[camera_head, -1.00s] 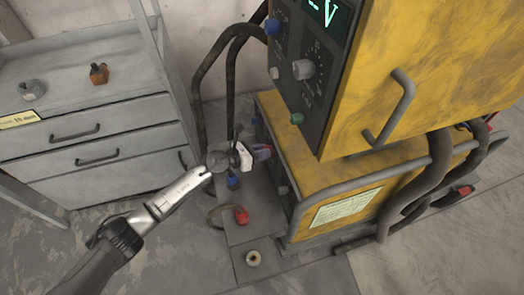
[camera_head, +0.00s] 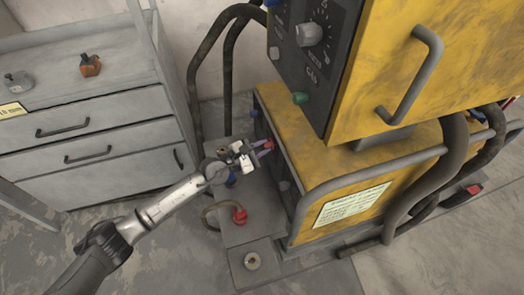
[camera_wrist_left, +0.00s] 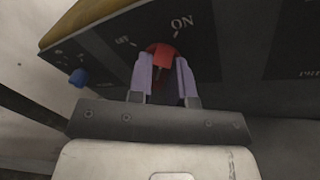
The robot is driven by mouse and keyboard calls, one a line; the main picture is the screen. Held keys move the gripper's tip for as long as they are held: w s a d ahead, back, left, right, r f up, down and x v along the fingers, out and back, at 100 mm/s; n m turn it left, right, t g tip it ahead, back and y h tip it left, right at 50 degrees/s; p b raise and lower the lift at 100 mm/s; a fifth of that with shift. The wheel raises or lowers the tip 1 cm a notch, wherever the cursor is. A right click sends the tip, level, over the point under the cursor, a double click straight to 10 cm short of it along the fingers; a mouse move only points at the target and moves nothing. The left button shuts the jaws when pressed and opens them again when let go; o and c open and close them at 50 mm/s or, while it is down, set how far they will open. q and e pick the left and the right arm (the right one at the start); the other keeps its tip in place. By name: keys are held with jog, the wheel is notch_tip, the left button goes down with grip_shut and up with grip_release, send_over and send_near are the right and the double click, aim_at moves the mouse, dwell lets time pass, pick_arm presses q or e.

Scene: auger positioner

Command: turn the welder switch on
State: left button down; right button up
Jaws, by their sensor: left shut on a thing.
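The welder switch (camera_wrist_left: 162,57) is a red knob on a dark front panel (camera_wrist_left: 228,45), seen in the left wrist view. An OFF mark stands to its upper left and an ON mark to its upper right. I cannot tell which mark the knob points at. My left gripper (camera_wrist_left: 164,82) is shut on the knob, with one pale purple finger on each side. In the head view my left gripper (camera_head: 265,147) reaches the front of the lower yellow welder unit (camera_head: 375,163), and its fingers mostly hide the switch. My right gripper is in neither view.
A yellow upper unit (camera_head: 440,75) with a white dial (camera_head: 309,34) and green knob (camera_head: 300,98) overhangs the lower one. A blue knob (camera_wrist_left: 78,77) sits left of the switch. Red connector (camera_head: 240,215) lies below my gripper. Grey drawers (camera_head: 90,140) stand left.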

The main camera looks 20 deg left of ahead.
pick_arm(q)
jog(key=shift+f+m+b, duration=0.1)
jog(key=shift+m+b, duration=0.6)
jog(key=shift+m, duration=0.1)
jog(key=c, duration=1.1)
grip_release()
jog(key=shift+o, duration=0.2)
jog(key=shift+s+a, duration=0.35)
jog(key=shift+s, duration=0.15)
jog(key=b+v, duration=0.1)
jog(key=v, duration=1.1)
jog(key=shift+s+a+f+b, duration=0.15)
jog(key=shift+s+b, duration=0.15)
